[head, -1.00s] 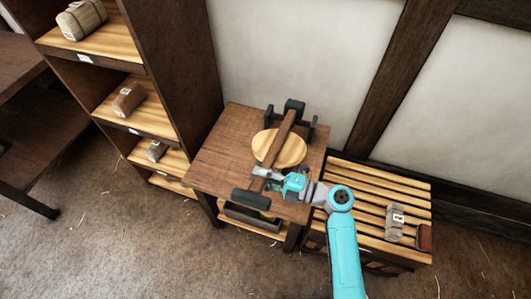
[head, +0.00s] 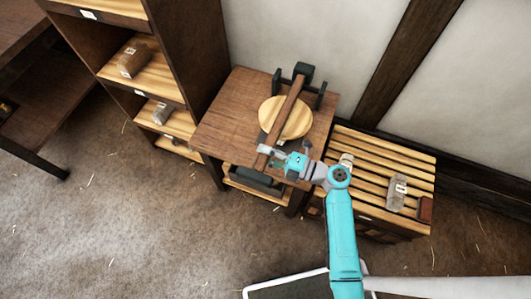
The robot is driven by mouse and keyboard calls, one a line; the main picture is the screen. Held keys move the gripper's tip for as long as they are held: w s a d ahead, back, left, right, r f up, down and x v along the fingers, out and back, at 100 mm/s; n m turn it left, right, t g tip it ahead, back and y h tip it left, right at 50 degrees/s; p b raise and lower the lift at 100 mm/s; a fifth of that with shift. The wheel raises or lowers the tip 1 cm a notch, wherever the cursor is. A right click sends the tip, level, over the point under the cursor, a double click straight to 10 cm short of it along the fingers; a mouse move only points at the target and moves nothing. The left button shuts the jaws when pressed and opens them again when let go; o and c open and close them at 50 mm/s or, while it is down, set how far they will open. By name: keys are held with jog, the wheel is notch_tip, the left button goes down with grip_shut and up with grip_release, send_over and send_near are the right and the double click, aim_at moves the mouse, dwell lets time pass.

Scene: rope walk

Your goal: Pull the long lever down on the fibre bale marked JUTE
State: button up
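A long brown wooden lever (head: 291,101) runs from a dark bracket (head: 302,73) at the table's back, across a round pale wooden disc (head: 299,126), toward the front edge. The lever is on this table-top press; I see no lever on any bale. My gripper (head: 267,150) is at the lever's near end, overlapping it in the picture. I cannot tell whether it touches the lever or how far its fingers are apart. Wrapped bales show on the shelves (head: 133,60) and on the slatted rack (head: 398,192). Their label lettering is too small to read, so I cannot pick out JUTE.
The press stands on a small brown table (head: 223,125) against the pale wall. A tall shelf unit (head: 190,45) stands close on its left. The slatted rack, with a reddish block (head: 425,209), is close on its right. The floor (head: 130,220) in front is open, with loose straw.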

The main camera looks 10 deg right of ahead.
jog(key=shift+o, duration=0.6)
jog(key=v, duration=1.2)
jog(key=shift+r, duration=0.1)
